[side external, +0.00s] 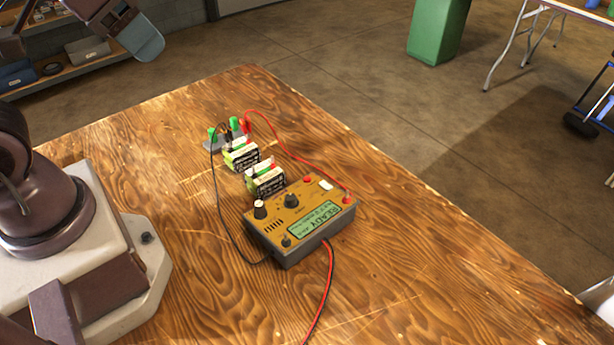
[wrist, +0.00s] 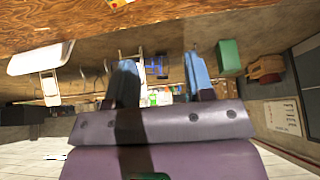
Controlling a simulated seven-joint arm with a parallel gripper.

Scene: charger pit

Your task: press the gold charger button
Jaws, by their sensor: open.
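The charger (side external: 300,222) is a grey box with a gold top face, standing on the wooden table. Its top carries black knobs, a lit display reading READY, a small red button or jack (side external: 307,179) and a white rectangular piece (side external: 326,185). I cannot tell which part is the gold button. My gripper (side external: 140,38) is high at the upper left, well away from the charger. In the wrist view its two blue fingers (wrist: 162,78) are apart with nothing held between them.
Two battery packs (side external: 253,167) and a holder with green terminals (side external: 226,134) stand behind the charger, joined by red and black wires. A green bin (side external: 437,30) stands on the floor beyond.

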